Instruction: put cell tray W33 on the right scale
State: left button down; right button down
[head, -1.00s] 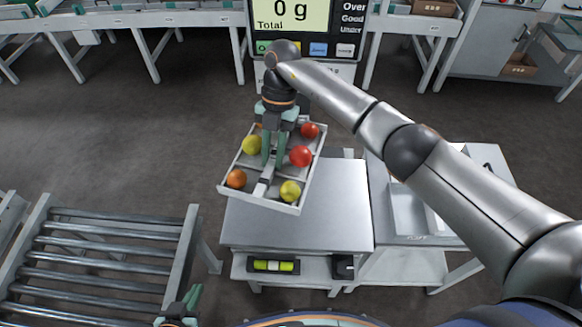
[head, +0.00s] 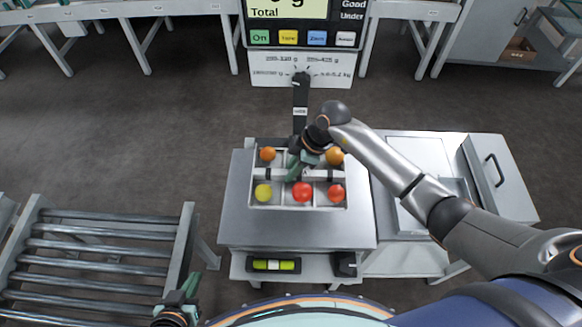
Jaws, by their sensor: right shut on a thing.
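The cell tray (head: 284,208), pale and divided into cells, holds several orange, red and yellow tomatoes. My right gripper (head: 298,170) comes down over its middle and is shut on its central handle bar. The tray is level over the steel plate of the scale (head: 235,222); I cannot tell whether it touches the plate. The scale's display (head: 296,22) stands on a dark post behind; its digits are mostly cut off by the top edge. No W33 label is readable. My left gripper (head: 189,287) is low at the left, away from the tray; its finger opening is unclear.
A roller conveyor (head: 95,252) is at the left. A side table (head: 505,190) with a pale tray adjoins the scale on the right. A spirit level (head: 273,265) lies on the shelf below the plate. Benches line the back, with open floor between.

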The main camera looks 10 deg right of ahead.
aim_at(291, 184)
jog(key=shift+f+b, duration=2.65)
jog(key=shift+b, duration=0.1)
jog(key=shift+f+b, duration=0.4)
jog(key=shift+f, duration=0.8)
jog(key=shift+f+b, duration=0.15)
jog(key=shift+b, duration=0.15)
